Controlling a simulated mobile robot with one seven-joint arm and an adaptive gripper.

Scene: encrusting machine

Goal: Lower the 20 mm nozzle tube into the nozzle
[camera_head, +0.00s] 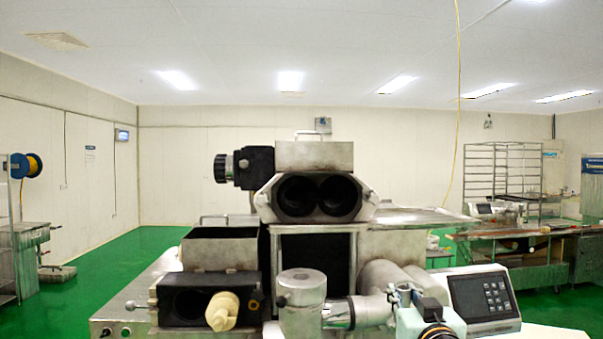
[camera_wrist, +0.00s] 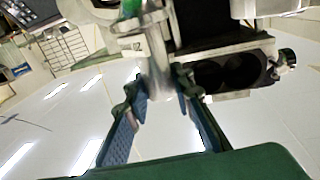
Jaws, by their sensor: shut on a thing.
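In the wrist view the two blue-padded fingers of my gripper (camera_wrist: 160,88) close on a grey metal tube (camera_wrist: 158,72), which I take as the nozzle tube. The tube runs between the fingertips toward a metal fitting near the top of that view. In the head view a pale green part of my arm is at the lower right, with a shiny metal piece (camera_head: 371,311) beside it; I cannot tell whether this is the same tube. An upright metal cylinder (camera_head: 303,290) stands just left of it. I cannot make out the nozzle opening or whether the tube is inside it.
The encrusting machine has a twin-holed head (camera_head: 318,197) at its middle. A black block with a cream fitting (camera_head: 222,310) is at the front left. A control panel (camera_head: 482,297) is close on the right. A table and rack (camera_head: 503,175) stand further right. Green floor is open at left.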

